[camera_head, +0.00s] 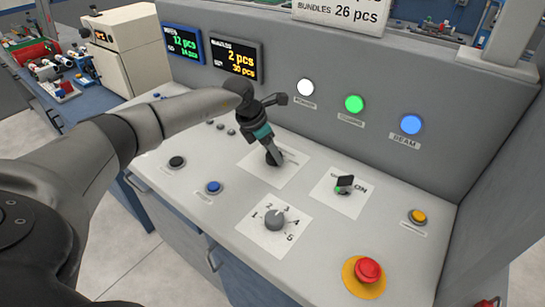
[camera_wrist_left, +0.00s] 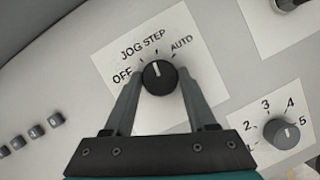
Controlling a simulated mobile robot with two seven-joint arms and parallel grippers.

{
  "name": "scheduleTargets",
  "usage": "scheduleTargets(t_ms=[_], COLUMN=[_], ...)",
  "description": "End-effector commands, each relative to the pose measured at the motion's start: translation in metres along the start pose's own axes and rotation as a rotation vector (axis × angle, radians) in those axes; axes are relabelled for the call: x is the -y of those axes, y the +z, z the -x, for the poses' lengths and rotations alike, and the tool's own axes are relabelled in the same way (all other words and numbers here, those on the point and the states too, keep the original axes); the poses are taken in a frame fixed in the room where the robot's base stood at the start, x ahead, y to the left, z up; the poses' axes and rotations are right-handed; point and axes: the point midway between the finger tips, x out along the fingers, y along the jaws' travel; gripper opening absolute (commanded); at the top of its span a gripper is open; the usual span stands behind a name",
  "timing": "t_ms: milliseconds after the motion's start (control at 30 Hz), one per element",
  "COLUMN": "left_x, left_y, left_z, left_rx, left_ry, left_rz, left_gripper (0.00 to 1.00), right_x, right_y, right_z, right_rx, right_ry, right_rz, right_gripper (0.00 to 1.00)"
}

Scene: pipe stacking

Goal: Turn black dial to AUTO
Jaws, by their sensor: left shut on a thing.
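The black dial (camera_wrist_left: 160,77) sits on a white plate (camera_wrist_left: 105,58) marked OFF, JOG, STEP and AUTO. In the left wrist view its light pointer mark faces roughly up, near STEP; the exact setting is hard to tell. AUTO (camera_wrist_left: 181,43) is printed to the upper right of the dial. My left gripper (camera_head: 271,153) reaches down to the dial, and its two fingers stand on either side of it, shut on it. In the head view the gripper hides most of the dial and its labels. My right gripper is not in view.
White, green and blue lamps and two displays (camera_head: 234,58) are on the upright wall behind.

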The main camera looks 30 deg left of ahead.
Motion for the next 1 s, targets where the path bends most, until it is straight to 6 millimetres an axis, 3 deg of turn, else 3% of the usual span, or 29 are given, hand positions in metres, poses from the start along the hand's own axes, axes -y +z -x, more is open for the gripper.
scheduleTargets(t_ms=[733,1000], left_x=[-0.004,-0.005], left_y=[0.002,0.002], left_z=[-0.003,-0.002], left_rx=[0.002,0.001], left_ry=[-0.259,-0.317], left_rz=[-0.625,-0.769], left_gripper=[0.01,0.01], right_x=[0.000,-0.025], right_y=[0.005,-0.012], right_z=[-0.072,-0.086], right_rx=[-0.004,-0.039], right_ry=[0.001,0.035], right_rz=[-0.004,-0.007], right_gripper=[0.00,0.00])
